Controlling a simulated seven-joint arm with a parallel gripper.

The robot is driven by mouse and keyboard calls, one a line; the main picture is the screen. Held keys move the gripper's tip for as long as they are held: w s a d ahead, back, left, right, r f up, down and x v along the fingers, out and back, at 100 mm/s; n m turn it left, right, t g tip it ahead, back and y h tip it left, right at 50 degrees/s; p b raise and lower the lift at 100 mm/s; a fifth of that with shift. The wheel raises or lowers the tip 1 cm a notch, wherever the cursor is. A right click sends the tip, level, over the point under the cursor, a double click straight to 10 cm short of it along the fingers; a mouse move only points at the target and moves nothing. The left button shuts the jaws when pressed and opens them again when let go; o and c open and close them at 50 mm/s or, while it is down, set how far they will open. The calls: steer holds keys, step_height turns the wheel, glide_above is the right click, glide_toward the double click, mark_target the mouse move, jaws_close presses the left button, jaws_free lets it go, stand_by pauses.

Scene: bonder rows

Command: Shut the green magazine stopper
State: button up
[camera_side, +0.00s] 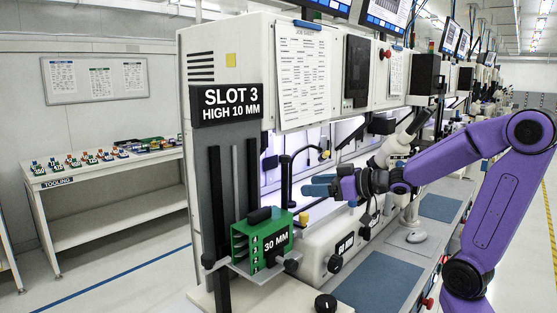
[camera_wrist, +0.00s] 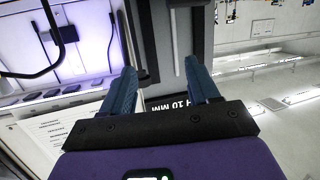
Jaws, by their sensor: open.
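A green magazine (camera_side: 262,243) labelled "30 MM" sits on a small metal shelf at the front of the machine column, in the side view. The magazine does not show in the wrist view.
The grey column with a "SLOT 3 HIGH 10 MM" sign (camera_side: 227,104) rises behind the magazine. A white unit with black knobs (camera_side: 330,250) stands to its right. A blue mat (camera_side: 380,283) lies at front right. A tooling table (camera_side: 105,170) stands at left.

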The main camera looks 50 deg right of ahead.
steer(key=s+d+r+t+y, duration=0.1)
steer(key=s+d+r+t, duration=0.1)
steer(key=s+d+r, duration=0.3)
glide_above(285, 184)
steer(key=w, duration=0.2)
steer(key=shift+w+a+f, duration=0.1)
steer(key=shift+w+f, duration=0.05)
steer(key=shift+f, duration=0.3)
jaws_close()
step_height(285, 184, down, 8)
stand_by(0.3)
jaws_free()
